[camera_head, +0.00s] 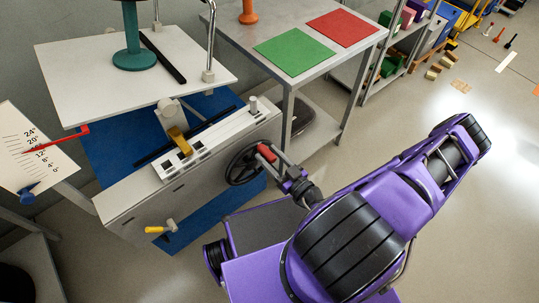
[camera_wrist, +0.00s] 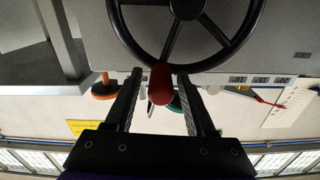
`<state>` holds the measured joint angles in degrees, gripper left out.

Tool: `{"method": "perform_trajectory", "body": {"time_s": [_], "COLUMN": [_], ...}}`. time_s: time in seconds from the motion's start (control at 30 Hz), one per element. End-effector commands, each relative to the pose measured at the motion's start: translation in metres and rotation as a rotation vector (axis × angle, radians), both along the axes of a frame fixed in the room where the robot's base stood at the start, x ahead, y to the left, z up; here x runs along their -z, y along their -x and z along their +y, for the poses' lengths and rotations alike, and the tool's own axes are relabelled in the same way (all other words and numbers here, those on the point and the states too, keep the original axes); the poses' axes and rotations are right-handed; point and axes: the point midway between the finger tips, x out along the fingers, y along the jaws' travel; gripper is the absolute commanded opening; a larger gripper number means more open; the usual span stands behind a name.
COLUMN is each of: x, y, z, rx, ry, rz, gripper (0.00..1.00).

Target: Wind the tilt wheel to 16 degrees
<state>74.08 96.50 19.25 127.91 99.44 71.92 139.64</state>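The black tilt wheel (camera_head: 239,169) is on the front of the grey machine (camera_head: 190,185), with a red handle (camera_head: 266,152) on its rim. In the wrist view the wheel (camera_wrist: 185,50) is at the top and its red handle (camera_wrist: 160,85) points toward me. My gripper (camera_head: 280,163) is at the handle; in the wrist view its fingers (camera_wrist: 160,78) stand open on either side, with a gap to each. The white scale plate (camera_head: 40,175) has a red pointer (camera_head: 60,139) lying between the 20 and 12 marks, covering the 16 label. The white tabletop (camera_head: 100,65) is above the machine.
A yellow-handled lever (camera_head: 155,229) is low on the machine's front. A teal stand (camera_head: 133,55) is on the white tabletop. A grey table (camera_head: 335,62) with green and red mats stands behind. Open floor (camera_head: 420,115) lies to the right.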

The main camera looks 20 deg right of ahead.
Motion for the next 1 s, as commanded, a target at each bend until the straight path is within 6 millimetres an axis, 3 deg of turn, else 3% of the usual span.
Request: {"method": "perform_trajectory", "body": {"time_s": [0.33, 0.47, 1.0], "x": [-0.001, -0.001, -0.001], "y": [0.001, 0.011, 0.126], "z": [0.000, -0.004, -0.046], "rx": [-0.002, 0.000, 0.001], "ry": [-0.002, -0.002, 0.000], "rz": [-0.004, -0.002, 0.000], "gripper": [0.64, 0.64, 0.64]}}
